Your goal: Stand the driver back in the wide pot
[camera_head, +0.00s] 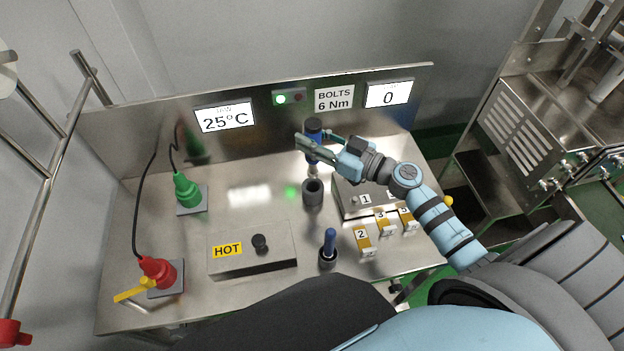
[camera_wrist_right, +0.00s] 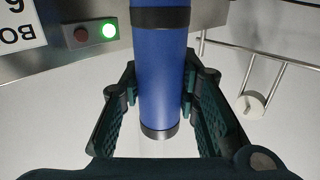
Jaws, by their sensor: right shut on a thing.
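The driver (camera_head: 314,133) has a thick blue body with a black cap and a pale shaft below. My right gripper (camera_head: 312,145) is shut on its blue body and holds it roughly upright. In the right wrist view the driver (camera_wrist_right: 163,75) stands between the two finger pads. A dark, wide cylindrical pot (camera_head: 313,194) stands on the bench directly below the driver. The shaft's lower end is at the pot's mouth in the head view; I cannot tell whether it is inside. My left gripper is not in view.
A smaller pot (camera_head: 327,261) holding a blue-handled tool stands nearer the front. A metal box (camera_head: 352,204) and numbered yellow-and-white tags (camera_head: 364,241) are at right. A HOT box (camera_head: 272,262), a red plug (camera_head: 160,271) and a green plug (camera_head: 187,190) are at left.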

